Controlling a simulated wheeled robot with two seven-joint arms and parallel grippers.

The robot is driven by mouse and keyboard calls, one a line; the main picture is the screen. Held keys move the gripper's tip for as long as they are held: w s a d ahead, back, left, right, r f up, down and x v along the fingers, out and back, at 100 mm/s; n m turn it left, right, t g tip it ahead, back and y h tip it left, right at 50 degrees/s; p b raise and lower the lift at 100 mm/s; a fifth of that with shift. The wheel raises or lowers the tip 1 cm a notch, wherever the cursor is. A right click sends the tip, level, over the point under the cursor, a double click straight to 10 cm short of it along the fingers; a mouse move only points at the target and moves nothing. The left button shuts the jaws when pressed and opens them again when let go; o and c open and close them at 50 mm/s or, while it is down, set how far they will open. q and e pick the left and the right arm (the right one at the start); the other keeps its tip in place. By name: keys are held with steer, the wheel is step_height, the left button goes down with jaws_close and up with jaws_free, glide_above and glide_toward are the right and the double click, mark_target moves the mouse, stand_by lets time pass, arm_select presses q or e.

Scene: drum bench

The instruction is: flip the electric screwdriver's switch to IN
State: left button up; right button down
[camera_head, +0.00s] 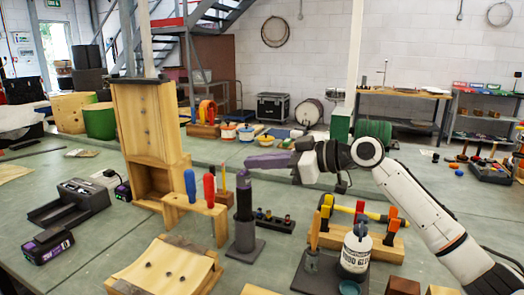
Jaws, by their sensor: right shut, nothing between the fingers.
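The electric screwdriver (244,207) appears to be the dark upright tool with a purple upper part, standing on a grey square base near the middle of the bench. Its switch is too small to make out. My right gripper (250,161) reaches in from the right with its purple fingers shut and empty. In the picture its fingertips are just above the screwdriver's top; I cannot tell whether they touch it. My left gripper is not in view.
A wooden rack (205,213) with blue and red handled tools stands just left of the screwdriver. A tall wooden frame (146,125) rises behind it. A white glue bottle (356,254) and a wooden tool rack (376,243) stand to the right. A curved wooden piece (165,268) lies in front.

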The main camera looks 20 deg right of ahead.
steer(key=shift+f, duration=0.15)
steer(key=shift+w+f+m, duration=0.1)
steer(key=shift+f+m, duration=0.3)
steer(key=shift+f, duration=0.05)
steer(key=s+d+r, duration=0.6)
steer(key=d, duration=0.1)
steer(key=shift+d+r+p, duration=0.35)
steer(key=shift+r, duration=0.05)
steer(key=shift+s, duration=0.1)
